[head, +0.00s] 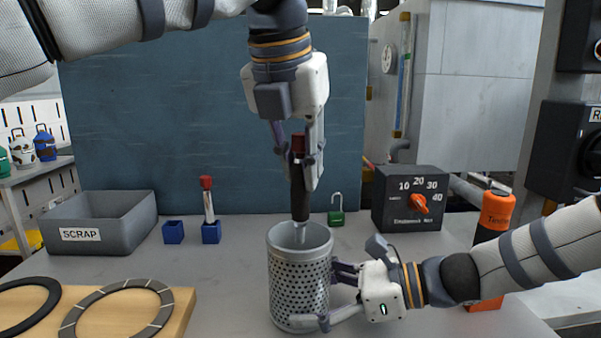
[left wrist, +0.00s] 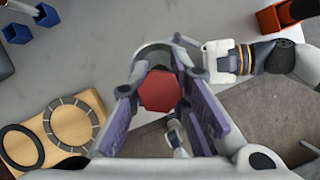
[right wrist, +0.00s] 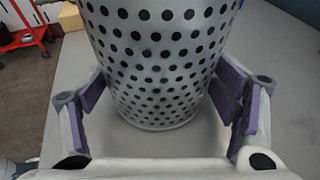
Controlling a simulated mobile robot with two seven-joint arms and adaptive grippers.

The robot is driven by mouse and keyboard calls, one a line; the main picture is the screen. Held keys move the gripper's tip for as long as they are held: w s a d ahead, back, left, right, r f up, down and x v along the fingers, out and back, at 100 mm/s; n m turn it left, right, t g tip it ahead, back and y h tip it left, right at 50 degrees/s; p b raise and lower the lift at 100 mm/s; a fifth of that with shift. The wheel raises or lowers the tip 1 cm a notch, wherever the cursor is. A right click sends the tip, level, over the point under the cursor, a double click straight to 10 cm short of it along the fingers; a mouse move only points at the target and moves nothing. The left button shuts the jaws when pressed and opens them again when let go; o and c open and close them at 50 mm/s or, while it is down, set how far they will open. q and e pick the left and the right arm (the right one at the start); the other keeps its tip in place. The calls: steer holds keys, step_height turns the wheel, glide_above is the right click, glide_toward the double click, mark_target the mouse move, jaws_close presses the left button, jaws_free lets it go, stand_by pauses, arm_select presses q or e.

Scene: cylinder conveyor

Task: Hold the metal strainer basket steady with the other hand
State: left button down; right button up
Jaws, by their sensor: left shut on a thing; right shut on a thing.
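The metal strainer basket (head: 300,285) is a perforated grey cylinder standing upright on the bench; it fills the right wrist view (right wrist: 155,65). My right gripper (head: 338,298) is around its lower part from the right, one finger on each side, shut on it. My left gripper (head: 297,160) points down above the basket. It is shut on a dark-handled tool with a red cap (head: 299,195), whose metal tip reaches into the basket mouth. The red hexagonal cap (left wrist: 160,91) shows between the fingers in the left wrist view. The tip's lower end is hidden inside the basket.
A grey SCRAP bin (head: 105,222) stands at the back left. Blue holders (head: 211,233), one with a red-capped tool, a green padlock (head: 336,216) and a dial box (head: 410,198) stand behind. A wooden board (head: 180,310) with rings lies front left.

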mark_target(300, 134)
steer(key=o, duration=1.3)
steer(key=shift+f, duration=0.1)
steer(key=v, duration=1.2)
steer(key=shift+a, duration=0.1)
arm_select(q)
step_height(300, 134, up, 3)
steer(key=p, duration=0.2)
steer(key=shift+s+p, duration=0.1)
steer(key=shift+p, duration=0.2)
steer(key=shift+r+p, duration=0.6)
steer(key=shift+r, duration=0.5)
steer(key=shift+f, duration=0.1)
arm_select(e)
steer(key=shift+n+t, duration=0.5)
steer(key=shift+n, duration=0.1)
steer(key=r, duration=0.3)
steer(key=s+r, duration=0.1)
steer(key=r, duration=0.7)
steer(key=shift+s, duration=0.25)
steer(key=shift+f, duration=0.1)
